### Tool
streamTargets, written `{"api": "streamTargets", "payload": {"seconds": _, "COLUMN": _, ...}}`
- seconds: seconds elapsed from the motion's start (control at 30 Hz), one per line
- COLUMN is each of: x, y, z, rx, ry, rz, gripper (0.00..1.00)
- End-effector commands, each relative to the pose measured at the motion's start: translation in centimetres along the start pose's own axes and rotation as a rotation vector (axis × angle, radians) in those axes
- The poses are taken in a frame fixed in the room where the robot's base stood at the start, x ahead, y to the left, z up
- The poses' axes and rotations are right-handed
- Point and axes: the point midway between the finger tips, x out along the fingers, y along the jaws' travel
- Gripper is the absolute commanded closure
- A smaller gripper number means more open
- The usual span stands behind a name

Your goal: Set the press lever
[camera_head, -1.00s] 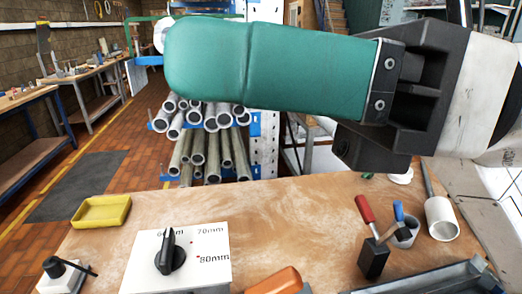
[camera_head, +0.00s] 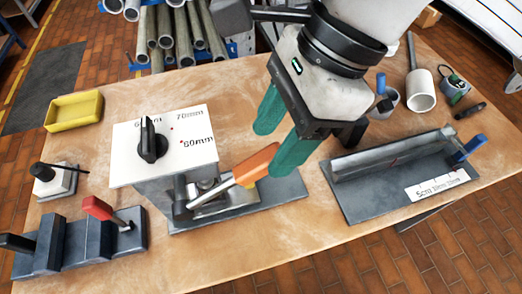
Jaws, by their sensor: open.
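The press lever has an orange handle (camera_head: 256,166) and a metal arm. It slants up to the right over a dark metal press base (camera_head: 240,209) on the bench. A small yellow part shows under the handle. My gripper (camera_head: 272,150) has two green fingers pointing down and spread apart. It is open, with the handle's upper end close to the right finger. I cannot tell whether they touch. A white box (camera_head: 190,150) with a black knob (camera_head: 151,142) and millimetre marks stands left of the lever and partly hides the press.
A red-handled fixture (camera_head: 100,210) and a small black-lever block (camera_head: 54,180) are at the left. A yellow tray (camera_head: 74,110) is at the back left. A grey channel fixture (camera_head: 395,165) with a blue clamp is at the right. Bare wooden bench (camera_head: 260,250) lies in front.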

Motion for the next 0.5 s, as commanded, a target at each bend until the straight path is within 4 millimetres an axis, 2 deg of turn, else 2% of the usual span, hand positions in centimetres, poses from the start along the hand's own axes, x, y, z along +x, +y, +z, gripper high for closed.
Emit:
{"api": "streamTargets", "payload": {"seconds": 0.2, "x": 3.3, "y": 0.0, "z": 0.1, "rx": 0.001, "ry": -0.003, "rz": 0.002, "gripper": 0.47}}
{"api": "streamTargets", "payload": {"seconds": 0.33, "x": 4.5, "y": 0.0, "z": 0.1, "rx": 0.001, "ry": -0.001, "rz": 0.001, "gripper": 0.47}}
{"api": "streamTargets", "payload": {"seconds": 0.5, "x": 5.0, "y": 0.0, "z": 0.1, "rx": 0.000, "ry": -0.002, "rz": 0.000, "gripper": 0.47}}
